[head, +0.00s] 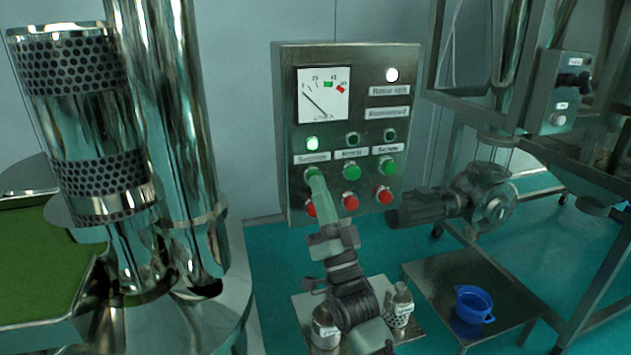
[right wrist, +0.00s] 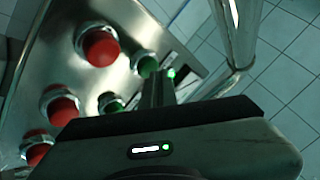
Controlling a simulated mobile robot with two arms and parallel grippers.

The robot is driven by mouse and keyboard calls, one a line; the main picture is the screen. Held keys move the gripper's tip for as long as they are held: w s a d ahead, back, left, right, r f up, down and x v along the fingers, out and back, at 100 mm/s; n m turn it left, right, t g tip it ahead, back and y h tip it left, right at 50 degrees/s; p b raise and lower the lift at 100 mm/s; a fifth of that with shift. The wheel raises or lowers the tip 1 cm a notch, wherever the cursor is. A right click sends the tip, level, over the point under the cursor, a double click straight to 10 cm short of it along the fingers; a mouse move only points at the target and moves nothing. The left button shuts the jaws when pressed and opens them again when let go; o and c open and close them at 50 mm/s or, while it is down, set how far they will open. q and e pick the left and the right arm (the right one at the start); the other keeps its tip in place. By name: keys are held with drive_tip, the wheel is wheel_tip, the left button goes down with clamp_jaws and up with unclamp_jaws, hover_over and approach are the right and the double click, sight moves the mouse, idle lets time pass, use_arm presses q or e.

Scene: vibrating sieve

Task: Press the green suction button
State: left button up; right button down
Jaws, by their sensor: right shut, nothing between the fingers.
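The green suction button (head: 311,173) is the leftmost of three green buttons on the steel control panel (head: 300,100). My right gripper (head: 316,182) is shut and empty, its fingertips at this button and partly covering it. In the right wrist view, the closed fingers (right wrist: 160,88) end beside a green button (right wrist: 147,66); whether they touch it I cannot tell. A lamp above the suction label (head: 313,143) glows green. My left gripper is not in view.
Red buttons (head: 350,201) sit just below the green ones. A gauge (head: 323,94) and a lit white lamp (head: 391,75) are higher on the panel. Shiny steel cylinders (head: 165,120) stand left. A blue pot (head: 473,305) is on a low table at right.

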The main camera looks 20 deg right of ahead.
drive_tip(key=shift+s, duration=0.15)
drive_tip(key=shift+s+p, duration=0.5)
drive_tip(key=shift+s, duration=0.25)
drive_tip(key=shift+s, duration=0.1)
drive_tip(key=shift+s+p, duration=1.05)
drive_tip(key=shift+s, duration=1.4)
